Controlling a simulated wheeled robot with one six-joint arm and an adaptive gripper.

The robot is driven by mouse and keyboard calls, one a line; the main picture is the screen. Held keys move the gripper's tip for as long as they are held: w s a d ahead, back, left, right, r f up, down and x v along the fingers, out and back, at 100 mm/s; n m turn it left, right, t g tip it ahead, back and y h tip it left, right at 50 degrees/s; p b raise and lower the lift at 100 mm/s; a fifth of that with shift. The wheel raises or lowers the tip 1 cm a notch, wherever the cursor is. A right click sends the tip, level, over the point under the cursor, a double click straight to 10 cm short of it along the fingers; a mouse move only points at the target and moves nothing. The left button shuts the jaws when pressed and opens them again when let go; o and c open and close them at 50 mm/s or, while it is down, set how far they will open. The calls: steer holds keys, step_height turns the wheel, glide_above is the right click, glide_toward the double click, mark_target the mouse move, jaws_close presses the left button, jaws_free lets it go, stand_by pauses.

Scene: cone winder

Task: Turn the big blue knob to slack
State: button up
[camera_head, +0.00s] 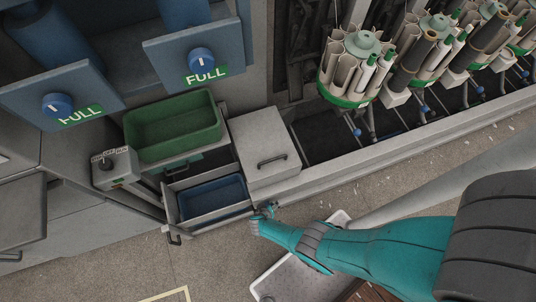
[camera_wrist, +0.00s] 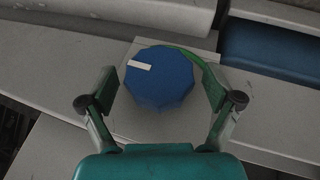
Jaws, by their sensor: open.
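In the wrist view a big blue many-sided knob (camera_wrist: 160,82) with a white pointer mark sits on a pale plate. The mark lies toward its upper left, and a green arc shows behind its upper right edge. My gripper (camera_wrist: 160,88) is open, with one finger on each side of the knob and a visible gap on both sides. I cannot tell how far the fingers are from the plate in depth. In the head view my gripper (camera_head: 265,212) is at the machine's low front edge, beside the open drawer, and I cannot make out this knob there.
Two other blue knobs (camera_head: 201,60) (camera_head: 57,104) sit on panels marked FULL. A green bin (camera_head: 172,152) and an open drawer with a blue bin (camera_head: 212,213) are left of my gripper. A grey lidded box (camera_head: 262,140) is above it. A pale tray (camera_head: 290,277) lies below my arm.

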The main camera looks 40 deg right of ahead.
steer(key=v, duration=1.2)
stand_by(0.4)
stand_by(0.5)
steer(key=s+d+r+n+t+y, duration=0.25)
steer(key=s+r+t+y, duration=0.2)
steer(key=s+r, duration=0.85)
steer(key=s+d+r+t, duration=0.1)
steer(key=r+t, duration=0.2)
steer(key=r, duration=1.5)
steer(key=s+d+r+t, duration=0.1)
steer(key=r+t, duration=0.3)
steer(key=r, duration=1.5)
steer(key=shift+s+d+r, duration=0.15)
steer(key=shift+s+d, duration=0.15)
steer(key=shift+s, duration=0.35)
